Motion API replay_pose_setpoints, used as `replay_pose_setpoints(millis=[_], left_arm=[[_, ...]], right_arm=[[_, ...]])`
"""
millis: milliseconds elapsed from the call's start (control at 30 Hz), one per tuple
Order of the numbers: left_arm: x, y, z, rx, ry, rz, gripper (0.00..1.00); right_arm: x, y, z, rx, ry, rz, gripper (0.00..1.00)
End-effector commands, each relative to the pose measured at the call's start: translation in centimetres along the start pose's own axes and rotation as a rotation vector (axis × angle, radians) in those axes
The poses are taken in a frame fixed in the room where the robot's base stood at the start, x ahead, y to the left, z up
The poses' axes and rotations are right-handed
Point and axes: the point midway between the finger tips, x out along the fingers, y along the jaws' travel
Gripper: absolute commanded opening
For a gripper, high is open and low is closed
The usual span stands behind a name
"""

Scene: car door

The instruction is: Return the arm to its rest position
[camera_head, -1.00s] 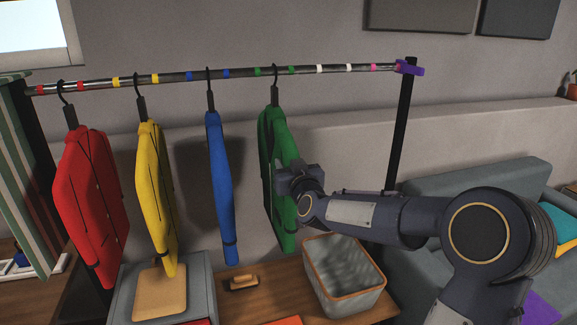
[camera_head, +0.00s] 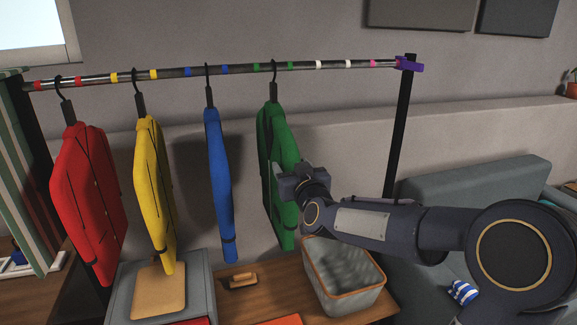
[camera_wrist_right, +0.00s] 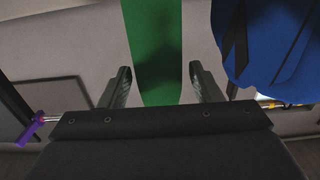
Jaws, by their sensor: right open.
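My right arm comes in from the right in the head view. Its gripper (camera_head: 284,180) is beside the green jacket (camera_head: 275,150), which hangs from the rod. In the right wrist view the two fingers (camera_wrist_right: 161,85) are apart, with the green jacket (camera_wrist_right: 155,50) showing between and beyond them. Whether the fingers touch the jacket is unclear. The blue jacket (camera_wrist_right: 262,45) shows to the right in that view, and also hangs in the head view (camera_head: 219,185). My left gripper is not in view.
The rod (camera_head: 300,68) also carries a yellow jacket (camera_head: 152,190) and a red jacket (camera_head: 88,200). Below are a wooden table (camera_head: 270,290), a grey basket (camera_head: 345,285) and a brush (camera_head: 240,280). A black post (camera_head: 398,140) and a grey sofa (camera_head: 480,185) stand to the right.

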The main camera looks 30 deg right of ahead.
Motion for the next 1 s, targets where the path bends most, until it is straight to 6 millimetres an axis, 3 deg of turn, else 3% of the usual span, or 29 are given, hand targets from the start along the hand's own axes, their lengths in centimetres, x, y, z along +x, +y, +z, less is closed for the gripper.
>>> replay_pose_setpoints(millis=[200, 500, 633, 767, 1000], left_arm=[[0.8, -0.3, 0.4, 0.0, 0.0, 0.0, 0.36], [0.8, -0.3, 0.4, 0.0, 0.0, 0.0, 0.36], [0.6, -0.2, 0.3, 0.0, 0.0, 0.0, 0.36], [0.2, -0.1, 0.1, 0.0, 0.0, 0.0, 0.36], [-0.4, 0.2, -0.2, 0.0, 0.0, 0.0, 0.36]], right_arm=[[-3.2, 0.0, 0.0, -0.001, 0.004, 0.001, 0.58], [-4.1, -0.2, 0.0, 0.002, -0.007, -0.007, 0.58], [-6.2, -1.7, 0.7, 0.019, -0.09, -0.068, 0.58], [-11.7, -4.3, 3.3, 0.064, -0.298, -0.182, 0.58], [-26.6, -7.2, 11.2, 0.191, -0.81, -0.331, 0.58]])
